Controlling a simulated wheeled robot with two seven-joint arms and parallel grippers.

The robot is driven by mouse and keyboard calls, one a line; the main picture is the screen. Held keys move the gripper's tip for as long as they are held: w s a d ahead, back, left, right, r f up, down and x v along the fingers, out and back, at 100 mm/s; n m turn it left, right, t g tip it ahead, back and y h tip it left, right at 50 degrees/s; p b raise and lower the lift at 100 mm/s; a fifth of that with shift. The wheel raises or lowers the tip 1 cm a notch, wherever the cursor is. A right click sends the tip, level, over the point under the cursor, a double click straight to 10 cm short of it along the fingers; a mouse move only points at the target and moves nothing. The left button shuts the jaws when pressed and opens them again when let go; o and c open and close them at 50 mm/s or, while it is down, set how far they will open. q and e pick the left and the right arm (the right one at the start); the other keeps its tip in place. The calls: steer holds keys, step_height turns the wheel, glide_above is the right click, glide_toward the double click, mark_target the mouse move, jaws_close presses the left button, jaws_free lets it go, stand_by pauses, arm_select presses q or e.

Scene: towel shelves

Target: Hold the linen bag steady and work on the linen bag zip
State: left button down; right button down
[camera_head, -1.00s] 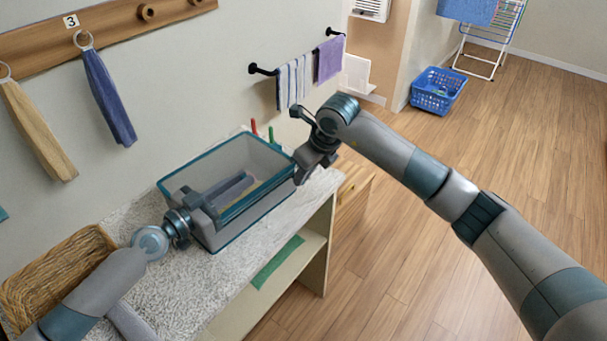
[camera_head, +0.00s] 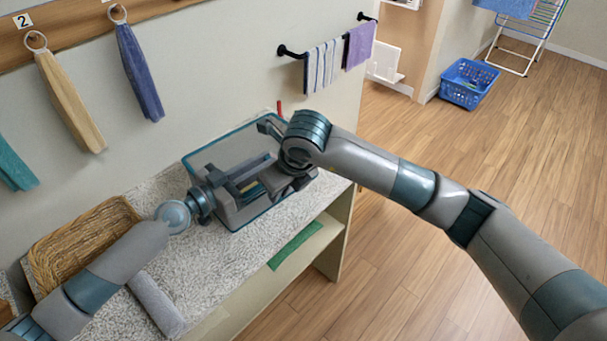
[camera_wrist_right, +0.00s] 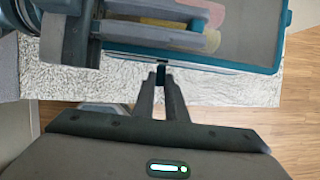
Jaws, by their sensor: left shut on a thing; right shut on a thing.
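The linen bag (camera_head: 228,152) is a grey, see-through box shape with teal edging on the counter. Folded cloths in yellow and pink tones show inside it in the right wrist view. My left gripper (camera_head: 256,177) reaches over the bag from its left side and is shut on it; the exact grip spot is unclear. My right gripper (camera_head: 281,189) is at the bag's right front part. In the right wrist view, its fingertips (camera_wrist_right: 161,76) are shut on a small dark teal zip pull (camera_wrist_right: 160,74) just outside the bag's teal edge (camera_wrist_right: 215,66).
A wicker basket (camera_head: 85,247) and a rolled grey towel (camera_head: 155,304) lie on the speckled counter (camera_head: 205,268) at left. Towels hang on wall hooks and on a black rail (camera_head: 330,44). A blue laundry basket (camera_head: 467,83) stands on the open wooden floor.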

steer(key=s+a, duration=0.3)
steer(key=a, duration=0.1)
steer(key=shift+s+a, duration=0.15)
steer(key=shift+s, duration=0.25)
steer(key=c, duration=1.8)
jaws_free()
steer(key=shift+o, duration=0.2)
steer(key=shift+r, duration=0.15)
steer(key=v, duration=1.2)
